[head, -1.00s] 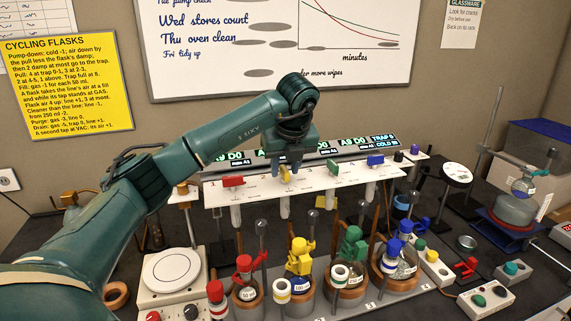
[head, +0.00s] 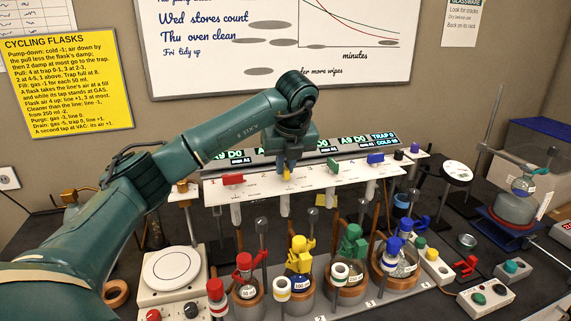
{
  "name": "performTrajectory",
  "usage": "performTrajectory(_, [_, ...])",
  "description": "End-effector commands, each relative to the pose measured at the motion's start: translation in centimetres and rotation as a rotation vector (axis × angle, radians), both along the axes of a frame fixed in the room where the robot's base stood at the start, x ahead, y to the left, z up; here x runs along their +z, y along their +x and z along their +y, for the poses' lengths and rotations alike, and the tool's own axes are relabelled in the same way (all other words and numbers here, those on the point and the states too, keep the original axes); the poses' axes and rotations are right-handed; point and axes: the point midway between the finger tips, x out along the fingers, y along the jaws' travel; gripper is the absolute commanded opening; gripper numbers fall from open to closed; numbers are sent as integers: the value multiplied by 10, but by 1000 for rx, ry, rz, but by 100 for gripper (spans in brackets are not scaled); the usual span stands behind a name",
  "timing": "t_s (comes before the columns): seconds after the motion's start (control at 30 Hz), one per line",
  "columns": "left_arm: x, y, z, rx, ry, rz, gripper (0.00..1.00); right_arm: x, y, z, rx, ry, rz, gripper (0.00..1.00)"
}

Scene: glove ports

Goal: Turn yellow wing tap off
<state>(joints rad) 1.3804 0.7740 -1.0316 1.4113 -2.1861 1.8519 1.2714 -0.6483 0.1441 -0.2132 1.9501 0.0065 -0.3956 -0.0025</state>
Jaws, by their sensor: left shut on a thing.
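The yellow wing tap (head: 287,175) sits on the white manifold panel (head: 330,181), between the red wing tap and the green one. My left gripper (head: 287,168) reaches down over it from above and is shut on it. The tap's wing looks narrow and end-on, and the fingers hide part of it. My right gripper is not in view.
A red wing tap (head: 233,180) is left of the gripper, with a green one (head: 332,166) and a blue one (head: 375,158) to the right. Display boxes stand close behind. Several flasks with coloured clamps (head: 299,258) stand in front and below.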

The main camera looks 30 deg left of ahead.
Motion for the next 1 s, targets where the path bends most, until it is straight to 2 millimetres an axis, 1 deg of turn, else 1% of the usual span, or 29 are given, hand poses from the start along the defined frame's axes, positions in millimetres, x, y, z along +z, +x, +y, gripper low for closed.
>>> performTrajectory(0.17, [-1,-1,1,-72,0,0,0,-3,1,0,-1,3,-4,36])
performTrajectory(0.37, [-1,-1,2,-220,-1,-2,0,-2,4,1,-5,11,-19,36])
performTrajectory(0.7, [0,-2,4,-541,-1,-2,0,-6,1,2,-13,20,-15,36])
performTrajectory(1.0, [2,-2,6,-825,-1,-2,0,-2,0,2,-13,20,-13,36])
